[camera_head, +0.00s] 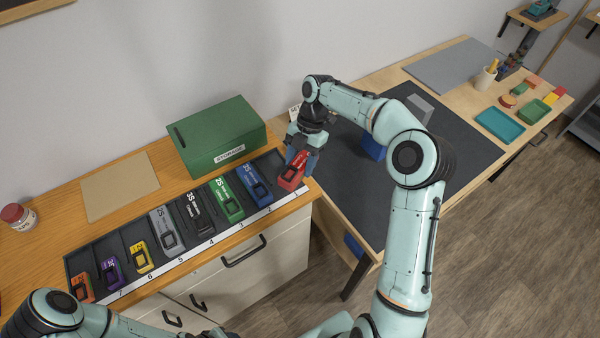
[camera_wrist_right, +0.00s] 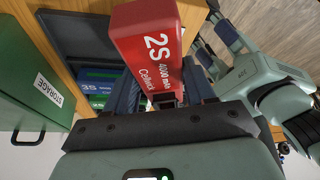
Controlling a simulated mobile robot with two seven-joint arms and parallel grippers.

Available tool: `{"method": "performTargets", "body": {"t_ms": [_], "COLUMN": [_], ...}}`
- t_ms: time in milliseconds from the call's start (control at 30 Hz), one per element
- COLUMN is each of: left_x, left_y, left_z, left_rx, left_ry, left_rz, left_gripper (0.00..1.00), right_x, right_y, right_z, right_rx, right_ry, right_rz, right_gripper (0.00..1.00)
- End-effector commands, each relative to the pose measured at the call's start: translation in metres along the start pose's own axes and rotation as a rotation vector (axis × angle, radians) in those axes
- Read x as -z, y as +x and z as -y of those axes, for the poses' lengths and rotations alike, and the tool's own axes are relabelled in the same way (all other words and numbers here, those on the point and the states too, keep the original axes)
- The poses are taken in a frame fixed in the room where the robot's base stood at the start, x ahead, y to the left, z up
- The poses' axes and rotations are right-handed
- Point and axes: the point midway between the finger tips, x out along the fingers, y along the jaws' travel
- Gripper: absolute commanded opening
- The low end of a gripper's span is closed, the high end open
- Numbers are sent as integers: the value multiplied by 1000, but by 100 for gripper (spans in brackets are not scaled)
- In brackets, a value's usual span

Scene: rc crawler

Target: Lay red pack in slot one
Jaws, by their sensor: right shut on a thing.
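The red pack (camera_head: 292,171), marked 2S in the wrist view (camera_wrist_right: 148,48), is held in my right gripper (camera_head: 305,150). The fingers are shut on its sides; they also show in the wrist view (camera_wrist_right: 163,95). The pack is at the right end of the black slotted tray (camera_head: 90,248), by slot one (camera_head: 268,161). I cannot tell whether it touches the tray. Slot one's visible part is bare and dark, also in the wrist view (camera_wrist_right: 78,45). My left arm shows at the lower left, but its gripper is out of view.
A blue pack (camera_head: 255,186) lies in slot two, beside slot one. A green pack (camera_head: 227,200) and several others fill slots to the left. The green storage box (camera_head: 215,135) stands close behind the tray. A dark mat (camera_head: 345,195) covers the right table.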

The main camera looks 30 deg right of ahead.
Motion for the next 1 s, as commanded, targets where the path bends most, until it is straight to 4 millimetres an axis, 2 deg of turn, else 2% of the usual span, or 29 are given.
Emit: {"method": "performTargets", "body": {"t_ms": [100, 233, 633, 667, 700, 733, 1000], "left_x": [-3, -4, -4, -4, -4, -4, -4], "left_y": [4, 5, 5, 5, 5, 5, 5], "left_z": [2, 3, 3, 3, 3, 3, 3], "left_rx": [1, 2, 2, 2, 2, 2, 2], "left_ry": [-1, -2, -2, -2, -2, -2, -2], "left_rz": [3, 5, 5, 5, 5, 5, 5], "left_gripper": [43, 43, 43, 43, 43, 43, 43], "right_x": [-8, -16, -19, -19, -19, -19, -19], "right_y": [23, 40, 47, 47, 47, 47, 46], "right_z": [2, 1, 0, 0, 0, 0, 0], "right_rx": [5, 3, 1, 2, 2, 2, 1], "right_ry": [1, 1, 0, 1, 1, 1, 1], "right_rz": [-5, -3, -1, -1, -1, -1, -1], "right_gripper": [4, 4, 4, 61, 74, 80, 80]}}
